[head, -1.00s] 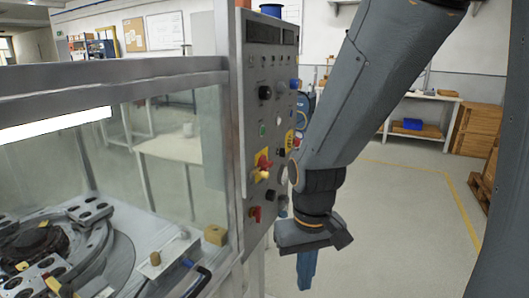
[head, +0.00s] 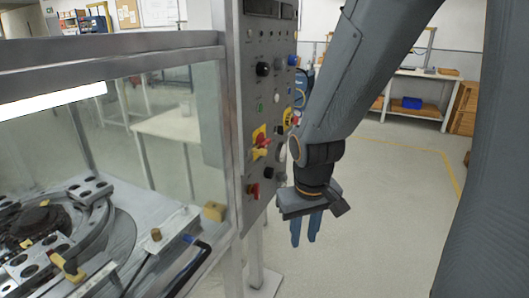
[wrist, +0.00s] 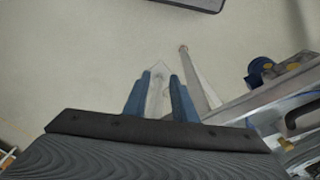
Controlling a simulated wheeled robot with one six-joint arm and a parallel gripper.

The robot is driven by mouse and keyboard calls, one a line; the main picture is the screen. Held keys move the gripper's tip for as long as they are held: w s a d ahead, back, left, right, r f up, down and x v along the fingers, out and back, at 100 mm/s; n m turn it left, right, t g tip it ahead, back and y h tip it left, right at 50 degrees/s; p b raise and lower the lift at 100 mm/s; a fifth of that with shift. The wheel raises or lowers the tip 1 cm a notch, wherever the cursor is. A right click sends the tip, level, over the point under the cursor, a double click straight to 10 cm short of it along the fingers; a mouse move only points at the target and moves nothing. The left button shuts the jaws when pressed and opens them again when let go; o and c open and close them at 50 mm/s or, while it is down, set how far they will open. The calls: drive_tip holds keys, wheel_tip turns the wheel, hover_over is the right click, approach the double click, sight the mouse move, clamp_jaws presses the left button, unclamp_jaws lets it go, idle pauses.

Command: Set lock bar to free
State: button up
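No part in view is clearly marked as the lock bar. The grey control panel (head: 266,100) carries a red switch on a yellow plate (head: 259,134) and a smaller red handle (head: 253,190) low on its face. My gripper (head: 304,243) hangs pointing down to the right of the panel, apart from it and lower than the red handle. Its two blue fingers stand apart with nothing between them. The wrist view shows the same open fingers (wrist: 160,74) over the floor.
A glazed enclosure (head: 110,52) stands left of the panel, with a ring track (head: 122,240) inside. A metal post (head: 262,270) stands on the floor below the panel. Open floor (head: 380,230) lies to the right, with shelving (head: 425,90) behind.

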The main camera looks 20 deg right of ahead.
drive_tip(key=w+d+r+n+t+y+p, duration=0.1)
drive_tip(key=w+d+n+t, duration=0.2)
drive_tip(key=w, duration=0.7)
drive_tip(key=w+d+r+n+t+y+p, duration=0.1)
drive_tip(key=w+d+r+n+t, duration=0.3)
drive_tip(key=w, duration=0.7)
drive_tip(key=n+t+y+p, duration=0.3)
drive_tip(key=n+y, duration=0.2)
drive_tip(key=y, duration=0.7)
approach(266, 152)
drive_tip(key=x, duration=0.4)
drive_tip(key=shift+w+f, duration=0.15)
drive_tip(key=p+x, duration=0.1)
drive_tip(key=x, duration=0.6)
clamp_jaws()
